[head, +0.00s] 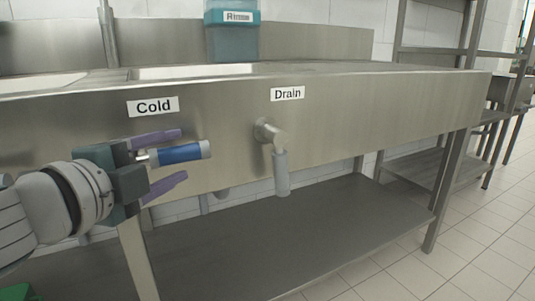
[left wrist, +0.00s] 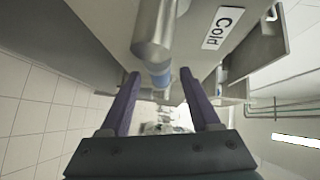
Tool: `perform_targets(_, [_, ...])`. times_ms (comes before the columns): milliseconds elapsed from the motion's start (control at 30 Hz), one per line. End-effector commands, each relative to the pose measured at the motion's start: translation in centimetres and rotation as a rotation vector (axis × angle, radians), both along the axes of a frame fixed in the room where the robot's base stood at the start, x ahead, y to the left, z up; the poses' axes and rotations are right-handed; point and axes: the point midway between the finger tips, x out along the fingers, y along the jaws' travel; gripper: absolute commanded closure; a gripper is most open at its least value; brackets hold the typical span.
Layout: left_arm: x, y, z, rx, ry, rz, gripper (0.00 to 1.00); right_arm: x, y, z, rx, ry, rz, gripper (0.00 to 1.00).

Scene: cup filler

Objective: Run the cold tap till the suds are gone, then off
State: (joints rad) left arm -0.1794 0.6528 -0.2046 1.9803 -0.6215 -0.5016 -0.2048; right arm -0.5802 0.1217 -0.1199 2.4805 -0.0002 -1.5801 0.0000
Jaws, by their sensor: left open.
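The Cold label (head: 153,106) is on the steel sink front, and it also shows in the left wrist view (left wrist: 222,27). Below it the cold tap's blue lever (head: 183,153) lies about level, its pale end pointing right. My left gripper (head: 183,154) is open, with one purple finger above the lever and one below. In the left wrist view the lever's blue part (left wrist: 160,79) shows between the fingers, with a gap visible beside it. The sink's inside is hidden from this low angle, so neither suds nor water can be seen. My right gripper is not in view.
A grey drain lever (head: 281,172) hangs straight down under the Drain label (head: 287,93), right of my left gripper. A teal container (head: 232,43) with a partly legible label stands on the sink top. A steel lower shelf (head: 330,233) runs underneath. Tiled floor (head: 480,250) is clear at right.

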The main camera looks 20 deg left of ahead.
Motion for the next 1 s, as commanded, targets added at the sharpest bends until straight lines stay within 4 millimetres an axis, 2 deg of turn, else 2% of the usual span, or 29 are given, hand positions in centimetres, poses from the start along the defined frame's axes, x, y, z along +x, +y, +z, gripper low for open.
perform_targets(100, [1.5,0.1,-0.3,0.001,-0.002,0.000,0.37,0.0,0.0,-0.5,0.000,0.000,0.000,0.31])
perform_targets(233, [2.4,0.2,-0.4,0.000,0.000,0.000,0.37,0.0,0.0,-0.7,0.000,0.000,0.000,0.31])
perform_targets(600, [2.7,0.2,-0.4,0.000,0.001,0.000,0.38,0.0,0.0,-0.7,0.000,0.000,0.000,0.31])
perform_targets(1000, [2.7,0.2,-0.4,-0.001,0.001,0.000,0.83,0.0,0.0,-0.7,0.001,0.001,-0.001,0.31])
